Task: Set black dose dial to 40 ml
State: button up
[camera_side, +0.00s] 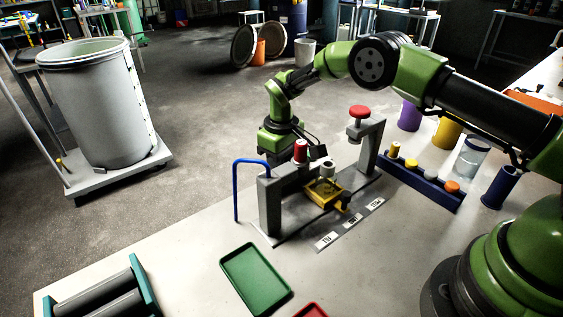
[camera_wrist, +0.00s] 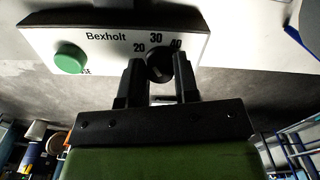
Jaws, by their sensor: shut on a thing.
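The black dose dial (camera_wrist: 158,64) is on a white panel marked "Bexholt" in the wrist view. The numbers 20, 30 and 40 run around its upper side, and 40 is at its upper right, partly turned. My gripper (camera_wrist: 159,74) has one finger on each side of the dial and is shut on it. The fingers hide parts of the dial's sides, and I cannot tell which number it points to. In the side view, the end of my arm is behind the grey column frame, and the dial and fingertips cannot be made out.
A green button (camera_wrist: 70,57) is on the panel left of the dial. In the side view, a grey frame (camera_side: 270,205) carries a red-topped post (camera_side: 359,112) and a yellow block (camera_side: 325,191). A green tray (camera_side: 256,278) lies in front. A blue rack (camera_side: 425,182) stands right.

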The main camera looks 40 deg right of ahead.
jog(key=o, duration=0.9)
jog(key=shift+r, duration=0.1)
notch_tip(320, 180, up, 10)
jog(key=shift+f, duration=0.1)
